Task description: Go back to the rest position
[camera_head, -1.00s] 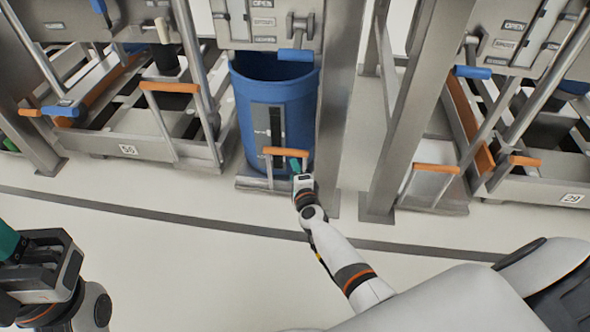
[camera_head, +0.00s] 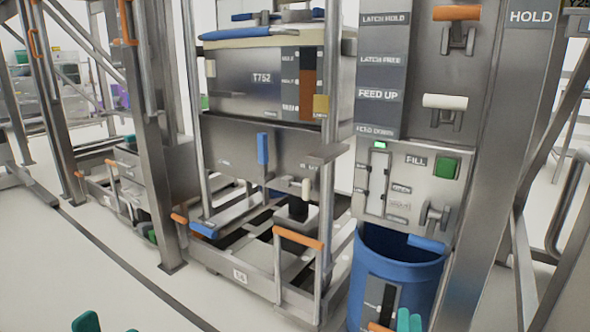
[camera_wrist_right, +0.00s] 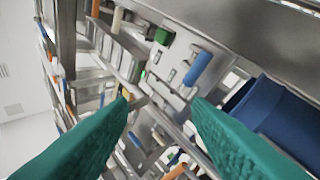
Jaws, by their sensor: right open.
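My right gripper (camera_wrist_right: 160,108) is open in the right wrist view, its two teal fingers spread with nothing between them. Its teal tips also show at the bottom of the head view (camera_head: 409,320), in front of the blue bin, beside an orange handle (camera_head: 379,327). I cannot tell from this whether they touch the handle. The blue bin (camera_head: 425,265) stands under the feed panel, and in the wrist view it lies to the right (camera_wrist_right: 275,115). Two teal tips of my left gripper (camera_head: 108,326) show apart at the bottom left; the rest of it is out of frame.
A steel panel (camera_head: 455,190) with levers and a green button is above the bin. A steel post (camera_head: 490,170) stands right of it. A low steel cart (camera_head: 225,262) with orange and blue handles is left of it. Bare floor (camera_head: 60,280) lies at the lower left.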

